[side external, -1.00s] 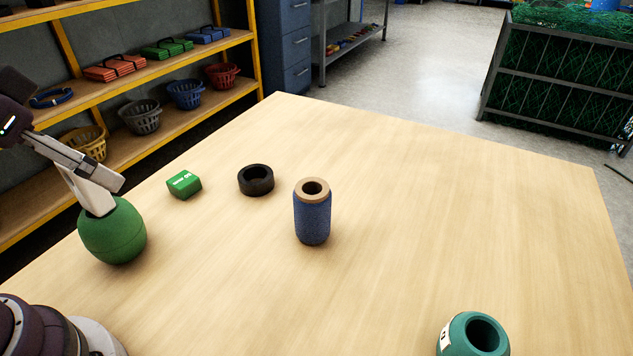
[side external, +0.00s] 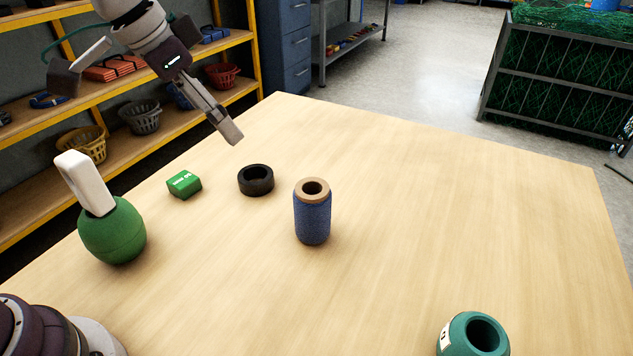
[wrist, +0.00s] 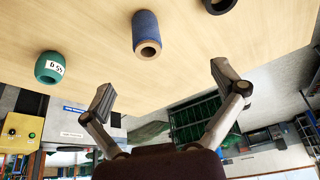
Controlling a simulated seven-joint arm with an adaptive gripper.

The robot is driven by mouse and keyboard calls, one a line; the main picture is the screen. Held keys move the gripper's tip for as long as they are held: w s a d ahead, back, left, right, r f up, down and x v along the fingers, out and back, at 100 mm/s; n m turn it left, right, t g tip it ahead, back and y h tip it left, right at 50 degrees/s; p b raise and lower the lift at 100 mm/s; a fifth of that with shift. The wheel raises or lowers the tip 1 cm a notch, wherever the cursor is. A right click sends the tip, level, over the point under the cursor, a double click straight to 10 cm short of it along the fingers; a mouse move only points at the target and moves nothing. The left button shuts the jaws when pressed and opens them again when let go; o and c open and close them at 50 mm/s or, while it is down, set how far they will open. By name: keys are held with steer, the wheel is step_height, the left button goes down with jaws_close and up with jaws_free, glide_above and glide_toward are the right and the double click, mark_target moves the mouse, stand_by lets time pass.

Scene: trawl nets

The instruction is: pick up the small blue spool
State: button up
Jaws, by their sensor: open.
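The small blue spool (side external: 312,220) stands upright in the middle of the table, with a tan top rim around a dark hole. It also shows in the wrist view (wrist: 146,30), at the top centre, beyond my fingertips. My gripper (side external: 229,132) is in the air above the table's back left part, to the upper left of the spool and apart from it. In the wrist view my gripper (wrist: 162,80) has its two fingers spread wide with nothing between them.
A black ring (side external: 256,180) lies left of the spool, and a green box (side external: 184,184) lies further left. A green rounded body (side external: 113,232) with a white upright piece (side external: 85,183) stands at the left. A teal labelled spool (side external: 474,335) stands front right. The table's right side is clear.

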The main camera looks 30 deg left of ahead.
mark_target(312, 192)
steer(key=w+d+f+m, duration=0.1)
steer(key=w+d+f, duration=0.1)
steer(key=f, duration=0.3)
steer(key=w+d+f+m, duration=0.1)
steer(key=w+d+f, duration=0.2)
steer(key=f, duration=0.2)
steer(key=w+d+f+m+h, duration=0.1)
steer(key=w+d+f, duration=0.1)
steer(key=f, duration=0.3)
steer(key=shift+w+d+g, duration=0.25)
steer(key=shift+w+g, duration=0.15)
steer(key=shift+w, duration=0.4)
steer(key=c, duration=1.3)
steer(key=shift+r, duration=0.15)
